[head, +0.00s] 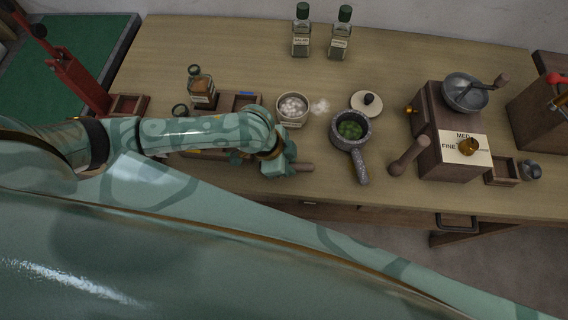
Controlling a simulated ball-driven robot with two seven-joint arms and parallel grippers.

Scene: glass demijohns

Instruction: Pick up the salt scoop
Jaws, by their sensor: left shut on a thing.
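My left gripper (282,163) is at the front-middle of the wooden table, in front of the bowl of white lumps. It is shut on a small brown wooden piece, the salt scoop (304,167), whose end sticks out to the right of the fingers. The rest of the scoop is hidden by the gripper. Whether it touches the table I cannot tell. The round salt bowl (293,122) holds white lumps, and a small white patch (319,106) lies to its right. My right gripper is not in view.
A stone mortar (367,142) with green contents stands to the right, its handle pointing forward. Two green-capped bottles (340,45) stand at the back. A brown-filled bottle (203,95) stands behind my arm.

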